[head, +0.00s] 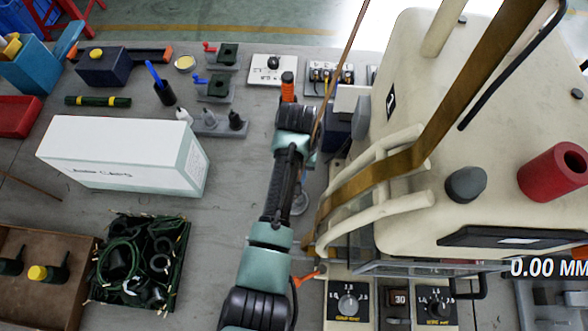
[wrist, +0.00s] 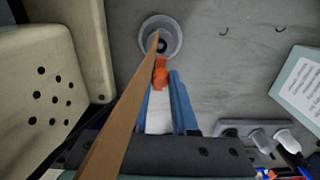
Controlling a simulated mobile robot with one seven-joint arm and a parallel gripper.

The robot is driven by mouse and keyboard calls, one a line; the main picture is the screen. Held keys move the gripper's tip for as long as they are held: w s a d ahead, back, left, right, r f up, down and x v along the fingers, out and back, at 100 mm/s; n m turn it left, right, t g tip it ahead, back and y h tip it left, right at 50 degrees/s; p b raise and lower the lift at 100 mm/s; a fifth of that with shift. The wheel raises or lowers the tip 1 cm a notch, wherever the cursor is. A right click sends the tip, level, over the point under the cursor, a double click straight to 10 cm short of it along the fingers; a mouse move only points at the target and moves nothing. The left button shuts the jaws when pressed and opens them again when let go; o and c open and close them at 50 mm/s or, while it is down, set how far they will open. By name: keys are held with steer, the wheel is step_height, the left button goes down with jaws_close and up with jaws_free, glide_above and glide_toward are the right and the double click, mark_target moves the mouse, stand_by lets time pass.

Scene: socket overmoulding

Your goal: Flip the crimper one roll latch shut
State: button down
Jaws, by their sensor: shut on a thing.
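In the wrist view my gripper (wrist: 161,88) points away from the camera, its blue fingers close together. A small orange piece (wrist: 160,70) shows at their tips, and the fingers are shut on it. I cannot tell whether it is the roll latch. A brown strip (wrist: 125,103) crosses in front and hides part of the fingers. The cream machine (head: 420,190) stands right of my arm. A small orange lever (head: 308,276) sits at its lower left, by the dials.
A grey round cup (wrist: 176,36) lies beyond the fingertips in the wrist view. A white box (head: 115,155), a tray of black parts (head: 97,255) and a grey holder with pegs (head: 210,125) stand left of my arm. A wide brown strip (head: 455,115) hangs over the machine.

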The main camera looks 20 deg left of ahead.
steer(key=shift+n, duration=0.4)
steer(key=c, duration=0.7)
jaws_free()
step_height(320, 180, up, 13)
steer(key=shift+p, duration=0.45)
